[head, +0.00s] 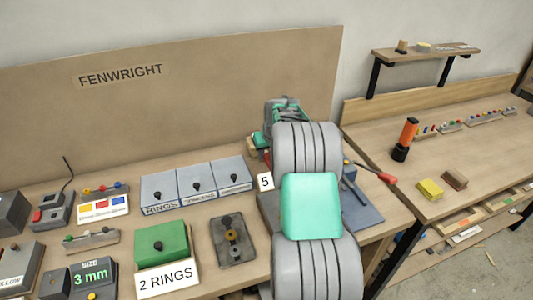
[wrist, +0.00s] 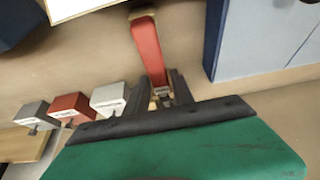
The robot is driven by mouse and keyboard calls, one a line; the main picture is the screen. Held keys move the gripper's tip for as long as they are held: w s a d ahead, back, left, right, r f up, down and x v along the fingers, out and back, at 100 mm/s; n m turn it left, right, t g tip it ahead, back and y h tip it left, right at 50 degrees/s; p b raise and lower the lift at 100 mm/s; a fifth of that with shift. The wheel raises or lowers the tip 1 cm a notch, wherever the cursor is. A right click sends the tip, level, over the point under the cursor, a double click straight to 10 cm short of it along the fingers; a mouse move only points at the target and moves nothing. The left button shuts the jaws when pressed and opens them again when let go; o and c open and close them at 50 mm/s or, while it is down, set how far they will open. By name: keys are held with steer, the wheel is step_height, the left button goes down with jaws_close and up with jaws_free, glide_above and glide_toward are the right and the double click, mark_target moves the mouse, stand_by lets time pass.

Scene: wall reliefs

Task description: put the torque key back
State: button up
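A red bar with brass-coloured ends (wrist: 148,48), which looks like the torque key, shows in the wrist view. Its near end lies between the dark fingers of my gripper (wrist: 160,88), which look closed on it. In the head view my gripper (head: 268,150) is mostly hidden behind my own arm, near the back of the bench and just right of the blue-grey boxes. A small bit of red shows beside it there. I see no label on the red bar, and the place where it belongs cannot be made out.
Blue-grey boxes with dark knobs (head: 198,187) stand left of my arm, with a "5" card (head: 265,181) beside them. A green "2 RINGS" box (head: 162,250) is in front. A red-handled tool (head: 387,178) lies right. Several small blocks (wrist: 70,106) show in the wrist view.

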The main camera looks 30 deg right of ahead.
steer(key=shift+o, duration=1.3)
steer(key=shift+r, duration=0.5)
steer(key=b+v, duration=0.2)
steer(key=v, duration=0.9)
steer(key=s+a+r+n, duration=0.1)
steer(key=s+a, duration=0.3)
steer(key=a, duration=0.5)
steer(key=s+a+r+n, duration=0.1)
steer(key=s+a, duration=0.2)
steer(key=a, duration=0.5)
steer(key=s+a+f, duration=0.2)
steer(key=s+a, duration=0.4)
steer(key=s, duration=0.2)
steer(key=s+a+f+n+g+y, duration=0.1)
steer(key=s+a+f, duration=0.2)
steer(key=s+a, duration=0.3)
steer(key=shift+s+f, duration=0.35)
steer(key=shift+s, duration=0.7)
steer(key=shift+a, duration=0.1)
